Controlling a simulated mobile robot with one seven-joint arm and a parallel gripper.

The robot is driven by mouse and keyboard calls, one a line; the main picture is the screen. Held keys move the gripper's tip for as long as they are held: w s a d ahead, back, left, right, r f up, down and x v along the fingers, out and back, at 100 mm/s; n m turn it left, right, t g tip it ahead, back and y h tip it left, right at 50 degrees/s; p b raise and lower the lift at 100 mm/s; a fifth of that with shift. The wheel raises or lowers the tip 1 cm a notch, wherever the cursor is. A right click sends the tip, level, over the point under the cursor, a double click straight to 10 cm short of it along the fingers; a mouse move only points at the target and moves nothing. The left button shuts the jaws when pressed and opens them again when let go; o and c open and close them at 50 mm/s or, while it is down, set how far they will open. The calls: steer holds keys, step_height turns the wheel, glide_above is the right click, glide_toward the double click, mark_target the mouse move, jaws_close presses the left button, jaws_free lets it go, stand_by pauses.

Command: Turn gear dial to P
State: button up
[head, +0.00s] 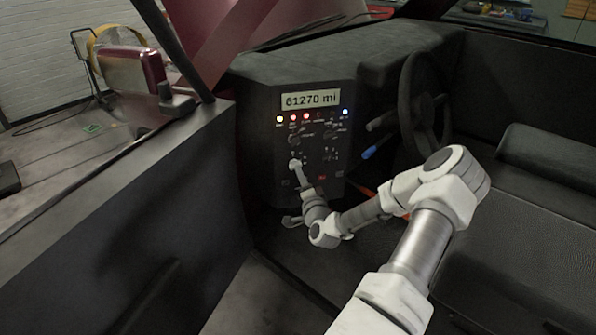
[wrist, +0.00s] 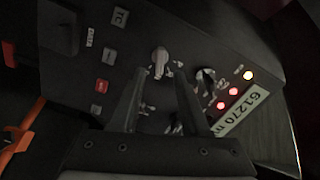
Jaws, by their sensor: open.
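The dashboard panel (head: 268,165) has several rotary dials on it. In the wrist view a pale dial (wrist: 160,58) lies between and just beyond the tips of my gripper (wrist: 159,70). Its lettering is too small to read, so I cannot tell which position it points to or confirm that it is the gear dial. My gripper is open, with one finger on each side of this dial and a gap showing. In the head view my gripper (head: 297,167) is at the lower left of the panel and hides part of it.
A display (head: 310,99) reads 61270 mi, above a row of lit lamps. A second dial (wrist: 205,80) sits beside the pale one, and buttons such as TC (wrist: 120,16) are near. The steering wheel (head: 408,108) and a blue-tipped lever (head: 369,152) stand to the right.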

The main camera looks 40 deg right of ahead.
steer(key=x, duration=0.4)
steer(key=shift+w+d, duration=0.2)
steer(key=shift+w, duration=0.1)
jaws_close()
